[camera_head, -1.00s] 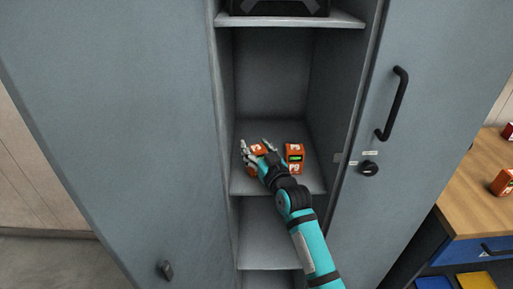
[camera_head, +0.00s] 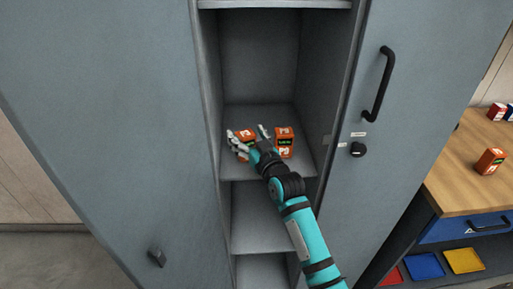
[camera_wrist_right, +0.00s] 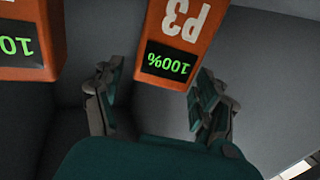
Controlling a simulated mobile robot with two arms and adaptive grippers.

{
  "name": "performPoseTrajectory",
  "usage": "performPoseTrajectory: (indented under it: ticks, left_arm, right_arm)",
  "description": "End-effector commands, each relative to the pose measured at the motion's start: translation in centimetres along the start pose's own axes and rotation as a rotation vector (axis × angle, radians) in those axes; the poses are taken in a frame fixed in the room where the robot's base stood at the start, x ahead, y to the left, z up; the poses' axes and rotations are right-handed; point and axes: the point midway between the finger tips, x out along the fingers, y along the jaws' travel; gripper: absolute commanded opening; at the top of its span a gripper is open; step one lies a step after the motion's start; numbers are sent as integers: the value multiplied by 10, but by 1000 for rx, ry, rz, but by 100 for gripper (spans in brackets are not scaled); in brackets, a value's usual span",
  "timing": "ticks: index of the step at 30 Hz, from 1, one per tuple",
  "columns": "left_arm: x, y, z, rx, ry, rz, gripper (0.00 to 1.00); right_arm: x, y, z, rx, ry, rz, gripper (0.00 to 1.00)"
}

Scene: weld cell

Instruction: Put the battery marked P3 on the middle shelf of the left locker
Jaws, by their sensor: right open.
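A battery marked P3 (camera_wrist_right: 183,35), orange with a green 100% display, shows upside down in the right wrist view, between and just beyond the open fingers of my right gripper (camera_wrist_right: 155,98). In the head view my right gripper (camera_head: 248,134) reaches into an open locker compartment with its fingers spread at the left orange battery (camera_head: 246,134), which it partly hides. Whether the fingers touch it, I cannot tell. A second orange battery (camera_head: 285,142) stands to its right on the same shelf (camera_head: 305,168); part of it shows in the wrist view (camera_wrist_right: 28,40). My left gripper is not in view.
Shelves lie above (camera_head: 275,4) and below (camera_head: 260,218) this one. A large grey panel (camera_head: 100,120) stands at the left, a grey door with a black handle (camera_head: 378,85) at the right. A wooden workbench (camera_head: 455,180) at the right bears another orange battery (camera_head: 490,161).

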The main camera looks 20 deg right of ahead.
Motion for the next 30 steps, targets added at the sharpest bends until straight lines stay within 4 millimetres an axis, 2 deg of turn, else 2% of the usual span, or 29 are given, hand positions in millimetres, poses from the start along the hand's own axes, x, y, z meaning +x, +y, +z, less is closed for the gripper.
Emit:
performPoseTrajectory:
  ticks: [9, 15, 19, 30]
  left_arm:
    - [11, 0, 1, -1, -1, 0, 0]
    - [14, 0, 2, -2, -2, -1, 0]
    - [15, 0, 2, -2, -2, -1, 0]
    - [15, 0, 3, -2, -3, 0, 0]
  right_arm:
    - [-69, 0, 3, -1, -2, 1, 73]
    - [-97, 0, 2, -2, -2, 1, 73]
    - [-105, 0, 1, -1, -2, 0, 73]
    - [-108, -1, 5, -2, -18, -3, 73]
